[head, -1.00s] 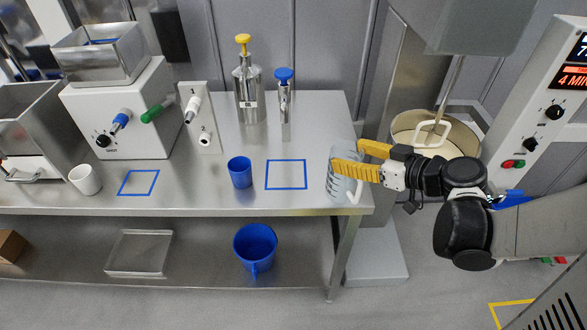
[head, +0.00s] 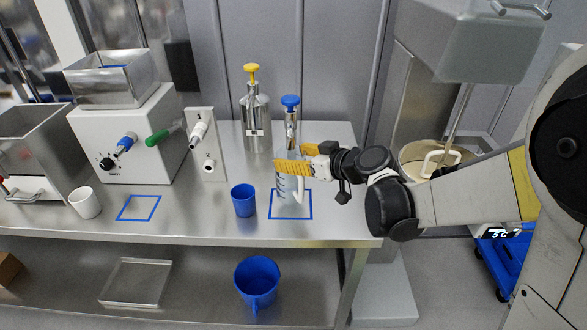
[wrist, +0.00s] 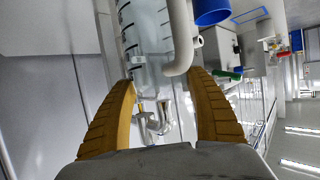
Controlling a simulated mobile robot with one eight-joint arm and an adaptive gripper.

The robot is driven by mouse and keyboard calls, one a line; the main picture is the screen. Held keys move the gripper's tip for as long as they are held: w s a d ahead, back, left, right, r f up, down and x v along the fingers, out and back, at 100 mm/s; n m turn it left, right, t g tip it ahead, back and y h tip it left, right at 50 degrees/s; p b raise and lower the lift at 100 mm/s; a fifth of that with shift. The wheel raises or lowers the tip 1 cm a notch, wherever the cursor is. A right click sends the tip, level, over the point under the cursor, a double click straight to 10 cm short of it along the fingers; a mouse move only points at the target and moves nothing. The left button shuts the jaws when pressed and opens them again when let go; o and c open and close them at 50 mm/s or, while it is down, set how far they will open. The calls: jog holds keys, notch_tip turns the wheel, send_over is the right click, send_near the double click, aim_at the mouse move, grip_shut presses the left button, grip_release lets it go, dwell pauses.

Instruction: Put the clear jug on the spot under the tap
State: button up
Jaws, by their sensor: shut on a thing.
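The clear jug (head: 286,190), with dark measuring marks and a white handle, is between the yellow fingers of my gripper (head: 293,167). In the wrist view my gripper (wrist: 163,112) has one finger on each side of the jug (wrist: 148,45), which is partly cut off at the top. The jug is upright at the blue-outlined square (head: 290,217) on the steel table. I cannot tell whether its base touches the table. A slim steel dispenser with a blue knob (head: 291,104) stands just behind, its lower part hidden. Two wall-panel taps (head: 199,132) are further left.
A blue cup (head: 243,201) stands close left of the square. A larger steel dispenser with a yellow knob (head: 257,125) stands behind. Further left are another blue outline (head: 138,208) and a white cup (head: 85,203). The table's front edge is near the square.

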aim_at(293, 181)
jog(key=shift+f+b, duration=0.6)
jog(key=shift+f, duration=1)
jog(key=o, duration=1.4)
